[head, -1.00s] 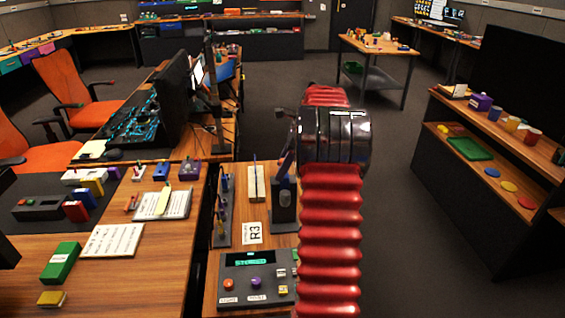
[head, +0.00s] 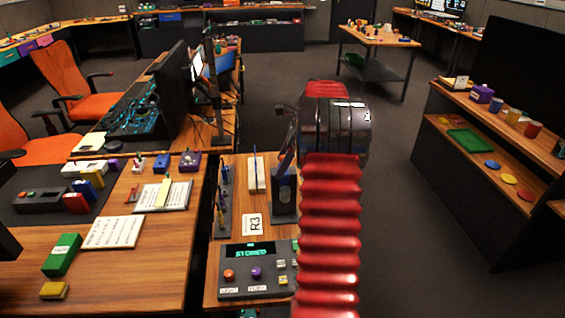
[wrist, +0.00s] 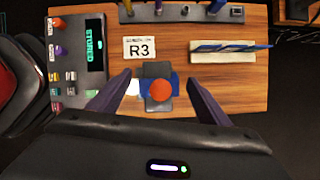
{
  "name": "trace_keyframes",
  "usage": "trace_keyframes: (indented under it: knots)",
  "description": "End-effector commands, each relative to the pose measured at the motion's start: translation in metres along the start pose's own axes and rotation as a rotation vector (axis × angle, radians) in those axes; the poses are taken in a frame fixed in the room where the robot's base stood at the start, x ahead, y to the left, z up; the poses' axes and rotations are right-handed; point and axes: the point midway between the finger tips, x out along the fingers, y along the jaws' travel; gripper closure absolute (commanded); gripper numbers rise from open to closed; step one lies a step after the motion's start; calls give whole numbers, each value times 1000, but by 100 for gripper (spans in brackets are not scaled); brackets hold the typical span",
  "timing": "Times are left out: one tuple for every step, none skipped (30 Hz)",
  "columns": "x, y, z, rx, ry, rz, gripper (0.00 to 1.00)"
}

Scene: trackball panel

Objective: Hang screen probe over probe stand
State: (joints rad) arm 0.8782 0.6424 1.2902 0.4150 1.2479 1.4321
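My gripper (wrist: 160,82) points down with its two purple fingers spread apart. Between and below them is a dark upright stand (wrist: 155,70), which I take for the probe stand. It also shows in the head view (head: 284,206), right of the tool rack. A blue piece with an orange-red ball (wrist: 161,90) on it, probably the screen probe, lies across the dark stand in the wrist view. Gaps show between it and both fingers. A white round part (wrist: 133,88) is at its left. My arm hides much of this spot in the head view.
The control panel (head: 256,287) with coloured knobs has a green display reading STORED. A pale tray (wrist: 222,57) holds dark blue sticks. A tool rack (head: 222,213) runs along the bench edge. The R3 label (wrist: 139,48) lies on bare wood.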

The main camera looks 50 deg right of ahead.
Motion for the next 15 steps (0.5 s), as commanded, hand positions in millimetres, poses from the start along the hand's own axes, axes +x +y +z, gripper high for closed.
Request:
trace_keyframes:
  knots:
    - [0, 0, 0, 0, 0, 0, 25]
    - [0, 0, 0, 0, 0, 0, 24]
    - [0, 0, 0, 0, 0, 1, 24]
    - [0, 0, 0, 0, 0, 1, 24]
    - [0, 0, 0, 0, 0, 1, 24]
    - [0, 0, 0, 0, 0, 1, 24]
    - [1, 0, 0, 1, 0, 2, 24]
    - [1, 0, 0, 1, 1, 2, 24]
    - [1, 0, 0, 1, 1, 2, 24]
    - [0, 0, 0, 1, 0, 1, 24]
    - [-1, 0, 0, 0, 0, 1, 24]
    - [-3, 0, 0, 0, 0, 1, 24]
    - [-4, 0, 0, 0, 0, 0, 24]
    - [-6, 0, -1, 1, 0, 0, 24]
    - [-10, 0, -1, 1, 0, 1, 24]
